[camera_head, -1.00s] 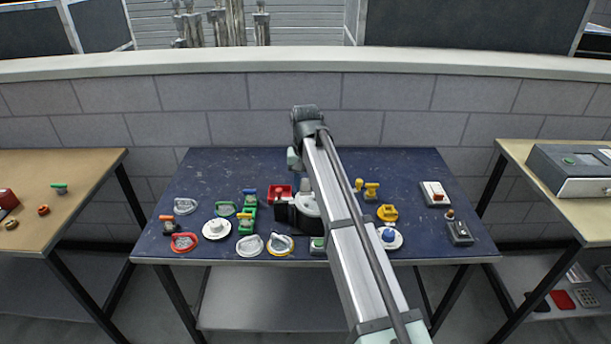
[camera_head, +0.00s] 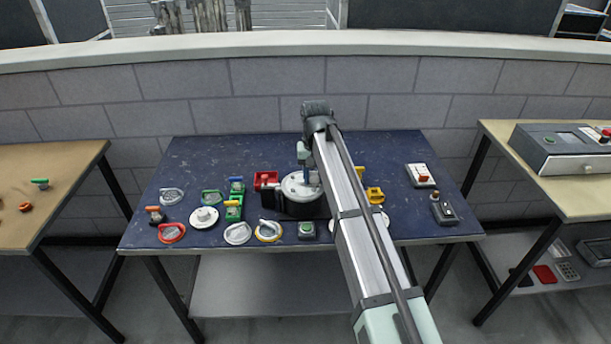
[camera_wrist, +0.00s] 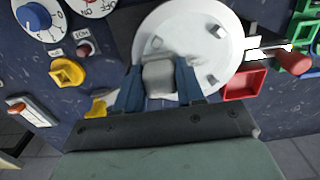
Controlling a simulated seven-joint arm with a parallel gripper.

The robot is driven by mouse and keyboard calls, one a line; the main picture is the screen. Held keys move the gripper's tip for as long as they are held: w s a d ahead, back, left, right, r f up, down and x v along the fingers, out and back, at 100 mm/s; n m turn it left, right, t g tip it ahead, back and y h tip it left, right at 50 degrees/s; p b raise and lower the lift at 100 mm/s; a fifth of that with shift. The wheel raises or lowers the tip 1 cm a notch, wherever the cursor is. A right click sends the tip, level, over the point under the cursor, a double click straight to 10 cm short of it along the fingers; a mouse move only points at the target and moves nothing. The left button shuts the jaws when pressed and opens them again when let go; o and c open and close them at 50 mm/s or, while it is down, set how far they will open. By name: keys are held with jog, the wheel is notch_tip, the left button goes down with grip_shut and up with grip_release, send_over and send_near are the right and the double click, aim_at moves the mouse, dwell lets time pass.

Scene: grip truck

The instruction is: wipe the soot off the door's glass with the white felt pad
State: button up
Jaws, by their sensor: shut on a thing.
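My gripper (camera_head: 305,172) is over a round white disc (camera_head: 291,190) that lies on a black body (camera_head: 297,209) near the middle of the blue table. In the wrist view my gripper's blue fingers (camera_wrist: 159,66) are shut on a pale grey-white block (camera_wrist: 159,81), seemingly the felt pad. The block is in front of the white disc (camera_wrist: 215,38), which has several small grey lugs. I cannot tell whether the block touches the disc. I cannot make out soot or tell the glass from its rim; the fingers and block hide part of the disc.
A red open box (camera_head: 265,180) stands left of the disc. A yellow ring (camera_head: 268,231) and a green-button box (camera_head: 307,230) lie in front. Yellow pieces (camera_head: 375,195) are to the right. The blue table (camera_head: 255,152) is clear along its back.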

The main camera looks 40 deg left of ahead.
aim_at(294, 184)
jog(key=shift+s+a, duration=2.1)
jog(key=r, duration=0.2)
jog(key=shift+s+a+r, duration=0.2)
jog(key=shift+a+r, duration=0.05)
jog(key=shift+r, duration=2.9)
